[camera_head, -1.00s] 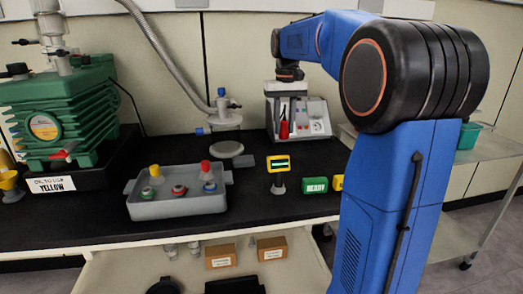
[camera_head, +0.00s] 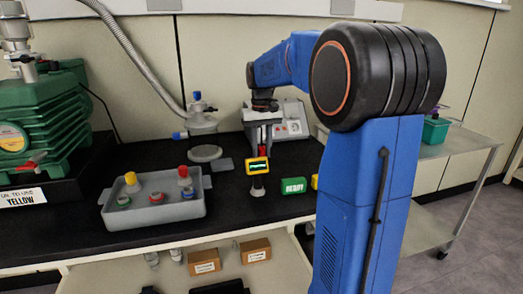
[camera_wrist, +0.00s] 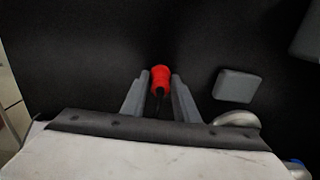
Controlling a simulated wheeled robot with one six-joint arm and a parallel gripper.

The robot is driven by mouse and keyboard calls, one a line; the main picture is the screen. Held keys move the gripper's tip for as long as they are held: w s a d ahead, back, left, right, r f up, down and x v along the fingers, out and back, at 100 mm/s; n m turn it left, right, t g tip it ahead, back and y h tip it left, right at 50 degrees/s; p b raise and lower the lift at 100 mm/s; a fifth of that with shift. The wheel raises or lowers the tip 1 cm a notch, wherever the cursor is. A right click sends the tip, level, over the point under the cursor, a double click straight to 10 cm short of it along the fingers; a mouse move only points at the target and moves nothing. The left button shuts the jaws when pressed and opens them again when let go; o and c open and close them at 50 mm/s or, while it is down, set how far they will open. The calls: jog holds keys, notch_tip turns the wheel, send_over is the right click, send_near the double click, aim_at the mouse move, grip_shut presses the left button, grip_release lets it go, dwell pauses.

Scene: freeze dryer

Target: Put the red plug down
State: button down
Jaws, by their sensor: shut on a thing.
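The red plug (camera_wrist: 160,76) is held between the two grey fingertips of my gripper (camera_wrist: 159,84) in the wrist view, above a plain black surface. In the head view the red plug (camera_head: 263,152) shows below my gripper (camera_head: 263,138), just behind the small yellow meter, which hides its lower part. My gripper is shut on it. I cannot tell whether the plug touches the bench (camera_head: 75,240).
A grey tray (camera_head: 155,217) with several coloured-topped pieces stands to the left. The yellow meter (camera_head: 257,166) and green READY block (camera_head: 292,186) stand in front. A white instrument (camera_head: 292,122) is behind; a glass vessel (camera_head: 203,125) stands left of it.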

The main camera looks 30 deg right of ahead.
aim_at(262, 146)
jog(key=shift+f, duration=0.1)
jog(key=c, duration=1.4)
grip_release()
notch_tip(262, 146, up, 12)
jog(key=shift+r, duration=0.15)
